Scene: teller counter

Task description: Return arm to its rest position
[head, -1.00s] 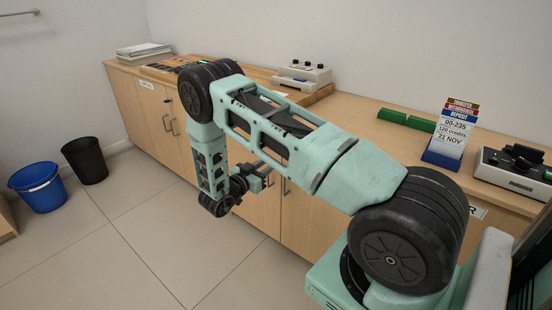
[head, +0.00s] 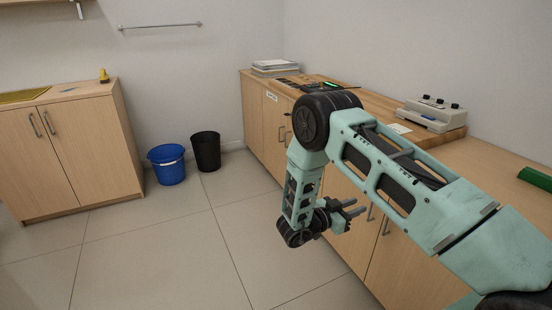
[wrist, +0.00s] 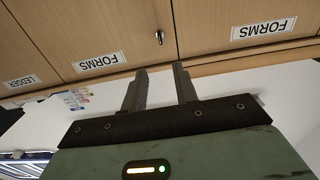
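My arm is bent at the elbow, with its forearm hanging down in front of the wooden counter (head: 480,165). My gripper (head: 357,207) is at the lower end of the forearm, below the counter top and near the cabinet doors. In the wrist view my gripper (wrist: 160,80) shows two fingers standing apart with nothing between them. Beyond the fingers are wooden fronts with a FORMS label (wrist: 100,62), another FORMS label (wrist: 264,30) and a LEDGER label (wrist: 22,81).
A blue bin (head: 168,166) and a black bin (head: 206,152) stand on the floor by the back wall. A wooden cabinet (head: 85,150) is at the left. A grey device (head: 432,113) and a paper stack (head: 275,67) are on the counter. The tiled floor between is clear.

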